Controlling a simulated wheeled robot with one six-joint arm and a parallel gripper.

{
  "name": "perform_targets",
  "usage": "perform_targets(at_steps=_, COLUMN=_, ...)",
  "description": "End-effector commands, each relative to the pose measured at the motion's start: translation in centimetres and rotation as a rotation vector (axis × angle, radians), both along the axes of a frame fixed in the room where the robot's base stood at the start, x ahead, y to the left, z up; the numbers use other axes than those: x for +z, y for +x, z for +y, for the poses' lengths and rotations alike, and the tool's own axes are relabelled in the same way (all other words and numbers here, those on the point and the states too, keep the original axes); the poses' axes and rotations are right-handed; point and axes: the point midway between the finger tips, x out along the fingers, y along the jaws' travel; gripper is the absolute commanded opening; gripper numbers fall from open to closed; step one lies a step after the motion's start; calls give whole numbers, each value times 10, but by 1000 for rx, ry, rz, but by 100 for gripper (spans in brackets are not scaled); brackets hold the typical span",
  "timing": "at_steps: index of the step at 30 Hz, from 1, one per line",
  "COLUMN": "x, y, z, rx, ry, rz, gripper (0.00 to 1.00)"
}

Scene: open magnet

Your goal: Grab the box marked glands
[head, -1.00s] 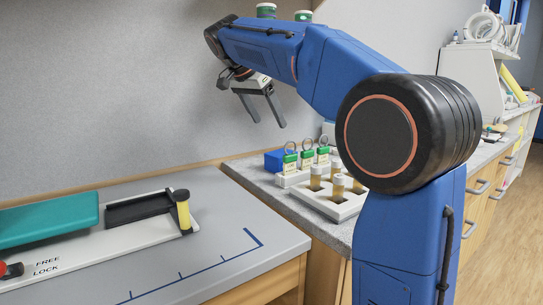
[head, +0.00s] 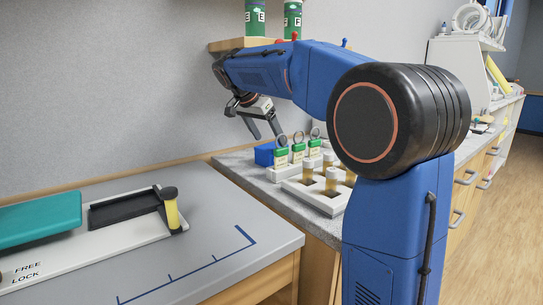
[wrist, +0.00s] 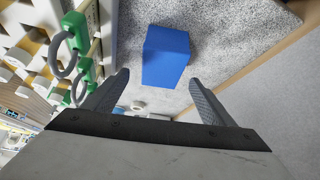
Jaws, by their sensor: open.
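A plain blue box (head: 263,154) stands on the speckled counter against the back wall, left of the green-tagged items. It also shows in the wrist view (wrist: 165,57), just beyond and between my fingertips. No marking can be read on its visible faces, so I cannot tell whether it is the one marked glands. My gripper (head: 270,137) is open and points down, above the blue box in the head view. In the wrist view my gripper (wrist: 160,78) shows its two fingers spread wide and empty, apart from the box.
Green-tagged items with rings (head: 298,150) stand close to the right of the box. A white rack (head: 315,194) of amber vials is in front. A wooden shelf (head: 230,45) with green jars is above. The grey table (head: 190,262) has bare room at its front.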

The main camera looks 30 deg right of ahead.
Motion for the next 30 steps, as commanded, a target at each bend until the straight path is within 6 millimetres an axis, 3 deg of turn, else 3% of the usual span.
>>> perform_targets(at_steps=8, x=-13, y=3, z=-5, rx=0, ry=-1, rz=1, gripper=77)
perform_targets(at_steps=18, x=-50, y=11, z=-20, rx=0, ry=0, rz=2, gripper=77)
perform_targets(at_steps=25, x=-52, y=12, z=-21, rx=1, ry=0, rz=0, gripper=77)
perform_targets(at_steps=26, x=-52, y=12, z=-21, rx=1, ry=0, rz=0, gripper=75)
perform_targets(at_steps=30, x=-52, y=12, z=-21, rx=1, ry=0, rz=0, gripper=42)
